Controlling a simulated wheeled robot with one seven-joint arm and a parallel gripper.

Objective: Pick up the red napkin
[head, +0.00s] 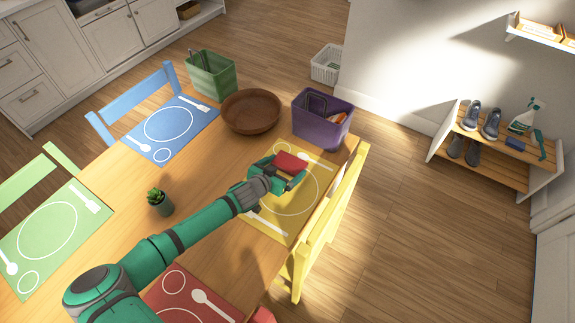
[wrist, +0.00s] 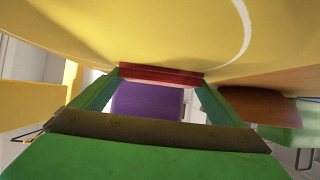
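The red napkin (head: 291,162) is a small folded block at the far end of my gripper (head: 280,174), over the yellow placemat (head: 304,203). In the wrist view the napkin (wrist: 160,74) shows as a red strip reaching from one fingertip to the other. My gripper (wrist: 160,76) has its fingers well apart, one at each end of the strip, and seems shut on it. The placemat (wrist: 150,30) lies close beside the strip; whether the napkin touches it is hard to tell.
Beyond the napkin stand a purple basket (head: 321,119), a brown bowl (head: 251,111) and a green basket (head: 212,75). A potted plant (head: 160,202) stands left of my arm. A yellow chair (head: 325,225) borders the table's right edge.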

